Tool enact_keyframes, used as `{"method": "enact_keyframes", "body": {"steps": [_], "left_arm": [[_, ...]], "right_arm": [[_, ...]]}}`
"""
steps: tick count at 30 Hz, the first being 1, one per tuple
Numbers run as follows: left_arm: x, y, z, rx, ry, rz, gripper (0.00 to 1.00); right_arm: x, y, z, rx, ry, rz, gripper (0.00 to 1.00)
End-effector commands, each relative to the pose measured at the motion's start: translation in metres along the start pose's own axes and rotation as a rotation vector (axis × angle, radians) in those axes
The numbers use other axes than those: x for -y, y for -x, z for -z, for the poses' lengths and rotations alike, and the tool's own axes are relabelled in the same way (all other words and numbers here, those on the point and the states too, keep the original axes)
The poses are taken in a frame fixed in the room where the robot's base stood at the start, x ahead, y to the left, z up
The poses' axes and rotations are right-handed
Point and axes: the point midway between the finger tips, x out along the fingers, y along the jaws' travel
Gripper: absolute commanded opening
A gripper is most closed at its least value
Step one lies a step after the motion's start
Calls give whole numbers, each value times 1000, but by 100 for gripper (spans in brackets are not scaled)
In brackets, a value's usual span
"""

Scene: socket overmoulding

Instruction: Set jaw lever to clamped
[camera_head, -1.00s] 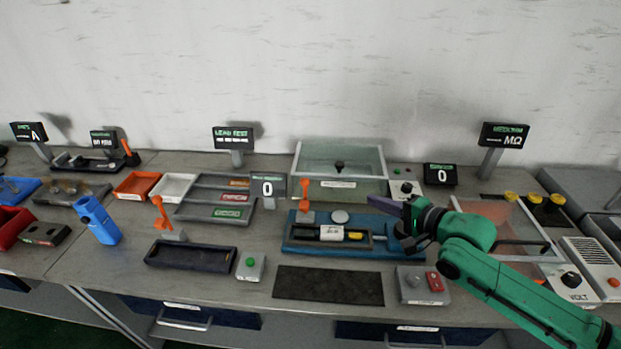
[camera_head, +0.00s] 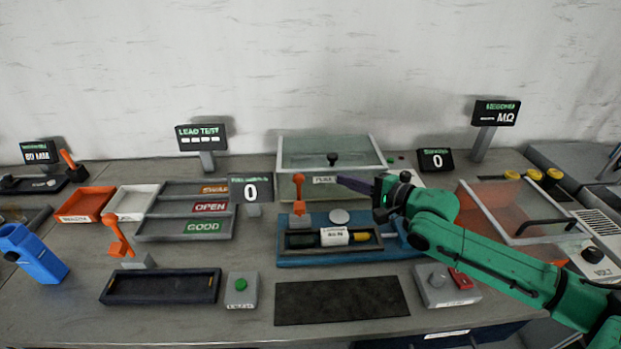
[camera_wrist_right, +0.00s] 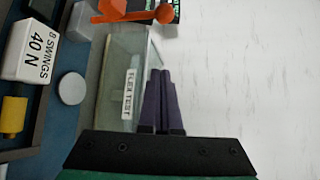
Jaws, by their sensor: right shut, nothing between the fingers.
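An orange lever (camera_head: 298,195) with a ball top stands upright at the left end of the blue flex-test fixture (camera_head: 345,262). It shows at the top of the right wrist view (camera_wrist_right: 135,14). A second orange lever (camera_head: 118,235) stands tilted by the dark tray further left; no label tells which is the jaw lever. My right gripper (camera_head: 344,183) is shut and empty, above the fixture and right of its lever, apart from it. Its dark fingers (camera_wrist_right: 160,78) lie together in the right wrist view. My left gripper is out of view.
A clear-lidded box (camera_head: 330,150) stands behind the fixture, close to my right fingers. A white block labelled 40 N (camera_head: 334,236) and a round pale disc (camera_head: 340,216) sit on the fixture. A dark mat (camera_head: 340,300) lies bare in front.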

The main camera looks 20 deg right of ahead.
Motion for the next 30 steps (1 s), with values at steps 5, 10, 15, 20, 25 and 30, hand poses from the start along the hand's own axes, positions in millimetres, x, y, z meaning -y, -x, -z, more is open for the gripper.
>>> {"method": "enact_keyframes", "body": {"steps": [5,10,15,20,25,30], "left_arm": [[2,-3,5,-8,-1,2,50],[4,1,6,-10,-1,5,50],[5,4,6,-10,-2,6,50],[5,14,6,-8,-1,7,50],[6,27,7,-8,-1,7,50],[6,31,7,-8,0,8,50]], "right_arm": [[3,-23,-3,7,2,7,0],[4,-53,-3,6,0,5,0],[2,-80,-2,5,1,2,0],[3,-92,-12,9,0,-4,0],[2,-84,-32,8,1,-3,0],[0,-80,-40,5,2,-2,0]]}}
